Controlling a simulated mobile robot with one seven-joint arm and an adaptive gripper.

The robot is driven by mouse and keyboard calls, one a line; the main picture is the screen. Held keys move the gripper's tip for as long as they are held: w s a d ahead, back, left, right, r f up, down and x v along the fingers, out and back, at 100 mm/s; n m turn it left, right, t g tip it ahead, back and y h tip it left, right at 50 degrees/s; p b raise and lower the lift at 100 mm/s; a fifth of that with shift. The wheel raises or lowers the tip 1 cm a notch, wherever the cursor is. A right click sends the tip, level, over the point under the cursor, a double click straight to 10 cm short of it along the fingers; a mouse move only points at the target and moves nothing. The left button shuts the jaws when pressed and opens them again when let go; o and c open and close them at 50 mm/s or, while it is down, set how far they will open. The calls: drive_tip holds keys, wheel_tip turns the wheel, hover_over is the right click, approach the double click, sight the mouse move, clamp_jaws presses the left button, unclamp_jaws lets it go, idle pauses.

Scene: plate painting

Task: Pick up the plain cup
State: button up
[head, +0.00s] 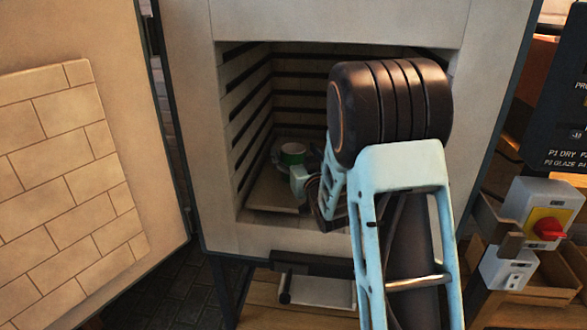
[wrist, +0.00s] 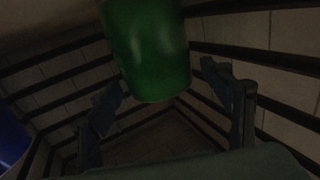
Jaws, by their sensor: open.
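A green cup (wrist: 147,45) shows large and close in the wrist view, at the top middle. Its surface looks plain there, and its upper part is cut off by the frame. My gripper (wrist: 160,80) is open, with one finger on each side of the green cup's near end in the picture. I cannot tell whether either finger touches it. In the head view my gripper (head: 303,180) is inside the kiln, partly hidden by my arm.
The kiln's shelf (head: 268,195) and slotted walls (head: 250,120) surround my gripper closely. A blue object (wrist: 12,140) shows at the wrist view's left edge. The open kiln door (head: 75,170) stands at left. My arm hides the kiln's right side.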

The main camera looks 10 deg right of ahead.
drive_tip(key=shift+w, duration=0.7)
drive_tip(key=shift+c, duration=0.3)
drive_tip(key=c, duration=1.8)
drive_tip(key=shift+c, duration=0.4)
drive_tip(key=shift+r, duration=0.2)
